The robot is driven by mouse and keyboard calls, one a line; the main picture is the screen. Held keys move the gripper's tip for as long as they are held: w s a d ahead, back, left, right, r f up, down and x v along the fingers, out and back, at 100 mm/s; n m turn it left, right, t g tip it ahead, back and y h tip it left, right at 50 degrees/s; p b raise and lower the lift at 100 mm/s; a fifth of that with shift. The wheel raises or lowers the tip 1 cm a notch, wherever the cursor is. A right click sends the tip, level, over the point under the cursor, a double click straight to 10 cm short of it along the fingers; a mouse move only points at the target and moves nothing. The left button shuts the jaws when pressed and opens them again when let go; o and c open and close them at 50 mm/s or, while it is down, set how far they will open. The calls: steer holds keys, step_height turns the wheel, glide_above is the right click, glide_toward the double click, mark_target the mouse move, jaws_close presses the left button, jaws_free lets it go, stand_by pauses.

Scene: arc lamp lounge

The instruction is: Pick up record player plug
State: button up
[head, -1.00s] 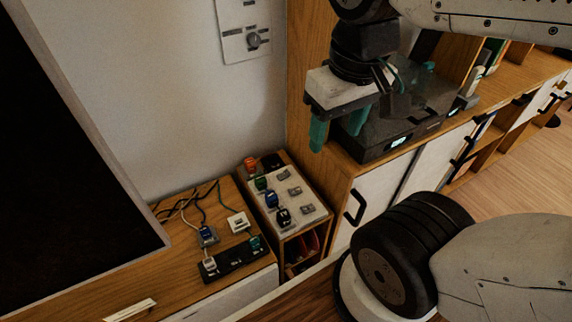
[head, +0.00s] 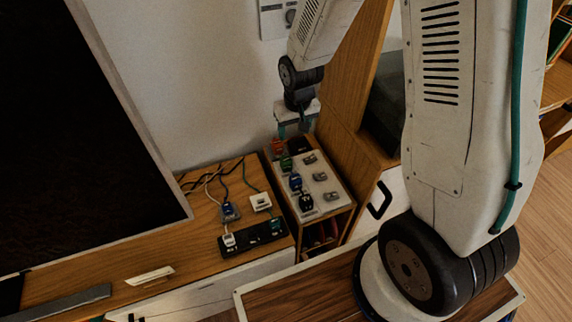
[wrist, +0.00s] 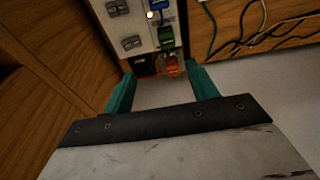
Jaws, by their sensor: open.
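Several plugs stand in a row on a pale panel (head: 325,205) atop a small wooden cabinet: orange-red (head: 278,147), green (head: 287,163), blue (head: 296,181) and black (head: 306,201). I cannot tell from any label which is the record player plug. My gripper (head: 293,127) is open and empty above the far end of the panel, near the orange-red plug. In the wrist view, the orange-red plug (wrist: 171,67) shows between or just beyond the teal fingertips, nearer the right one, with the green plug (wrist: 166,38) and blue plug (wrist: 161,5) beyond.
A black power strip (head: 252,237) with a white plug (head: 229,240) and a teal plug (head: 276,225) lies left of the panel. Loose blue (head: 229,211) and white (head: 260,202) plugs lie behind it. A tall wooden side (head: 345,95) stands right, the wall behind.

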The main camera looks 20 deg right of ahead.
mark_target(286, 159)
steer(key=f, duration=0.4)
steer(key=w+f, duration=0.1)
steer(key=f, duration=0.3)
steer(key=w+a+f, duration=0.1)
steer(key=f, duration=0.3)
steer(key=shift+f, duration=0.25)
steer(key=f, duration=0.1)
steer(key=w+f, duration=0.1)
steer(key=f, duration=0.1)
steer(key=shift+a+f, duration=0.15)
steer(key=shift+w+f, duration=0.1)
steer(key=shift+f, duration=0.6)
steer(key=c, duration=1.1)
